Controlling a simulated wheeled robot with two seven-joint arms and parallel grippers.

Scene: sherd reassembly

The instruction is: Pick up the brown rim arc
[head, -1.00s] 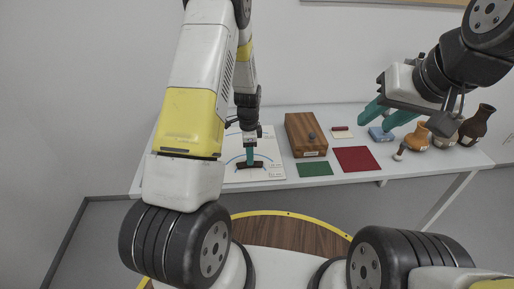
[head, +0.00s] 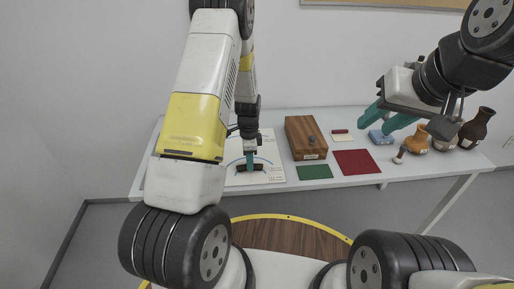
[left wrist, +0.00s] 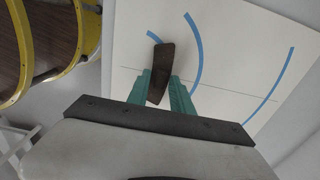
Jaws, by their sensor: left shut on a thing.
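The brown rim arc (head: 258,168) is a dark, slightly curved sherd at the white board with blue arc lines. My left gripper (head: 250,163) points down at it. In the left wrist view, the teal fingers of the gripper (left wrist: 162,84) are shut on one end of the rim arc (left wrist: 163,58), one on each side, and the far end sticks out beyond them. I cannot tell whether the arc touches the board. My right gripper (head: 385,122) is open and empty, in the air above the right part of the table.
The white board (left wrist: 235,60) lies on the white table (head: 325,183). Several vases, including an orange one (head: 417,141), stand at the right end.

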